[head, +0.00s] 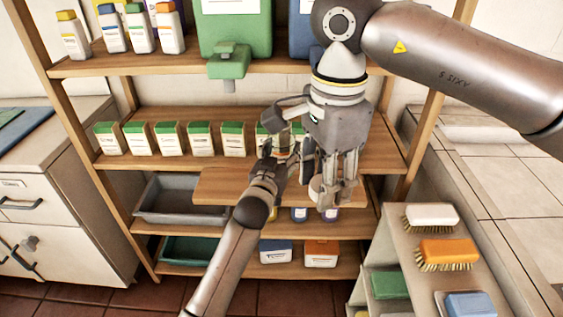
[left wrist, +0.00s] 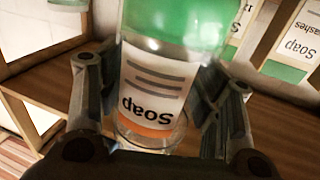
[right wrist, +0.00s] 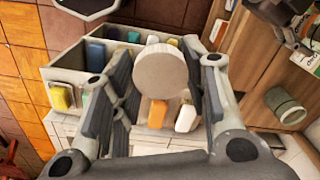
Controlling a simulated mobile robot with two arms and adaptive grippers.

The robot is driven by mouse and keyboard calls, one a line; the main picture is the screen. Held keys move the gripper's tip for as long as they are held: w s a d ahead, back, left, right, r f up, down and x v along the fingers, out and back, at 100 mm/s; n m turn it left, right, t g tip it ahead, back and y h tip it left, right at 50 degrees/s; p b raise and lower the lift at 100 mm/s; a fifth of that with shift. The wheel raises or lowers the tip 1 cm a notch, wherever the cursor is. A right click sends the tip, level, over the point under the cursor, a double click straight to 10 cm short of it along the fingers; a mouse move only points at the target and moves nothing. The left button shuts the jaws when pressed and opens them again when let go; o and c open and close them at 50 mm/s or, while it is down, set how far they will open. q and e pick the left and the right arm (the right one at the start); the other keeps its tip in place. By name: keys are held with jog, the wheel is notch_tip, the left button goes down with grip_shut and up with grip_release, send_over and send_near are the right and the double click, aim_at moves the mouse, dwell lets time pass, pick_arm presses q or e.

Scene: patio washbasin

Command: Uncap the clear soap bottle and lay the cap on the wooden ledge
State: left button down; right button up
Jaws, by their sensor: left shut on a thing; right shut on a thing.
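The clear soap bottle (left wrist: 150,85) has a white "Soap" label that reads upside down in the left wrist view, with an orange band by the word. My left gripper (head: 284,150) is shut around it; in the head view the bottle is mostly hidden by the grippers. My right gripper (head: 335,190) is shut on a pale round cap (right wrist: 160,68), which also shows between its fingertips in the head view (head: 317,190). The cap is apart from the bottle. The wooden ledge (head: 225,185) juts out below and behind the grippers; its bare left part is visible.
Several green-topped soap boxes (head: 200,139) line the shelf behind. A green jug with a tap (head: 229,62) stands above. A grey tray (head: 180,205) sits lower left. A stepped stand with brushes (head: 445,253) is at the right. A grey-green cylinder (right wrist: 285,105) shows in the right wrist view.

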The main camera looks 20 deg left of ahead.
aim_at(281, 161)
pick_arm(q)
jog(key=shift+w+f, duration=0.1)
jog(key=shift+f, duration=1.5)
jog(key=shift+f, duration=0.1)
jog(key=shift+c, duration=2)
grip_release()
jog(key=shift+f, duration=0.1)
jog(key=shift+r, duration=0.2)
jog(key=s, duration=1.2)
jog(key=shift+d, duration=0.1)
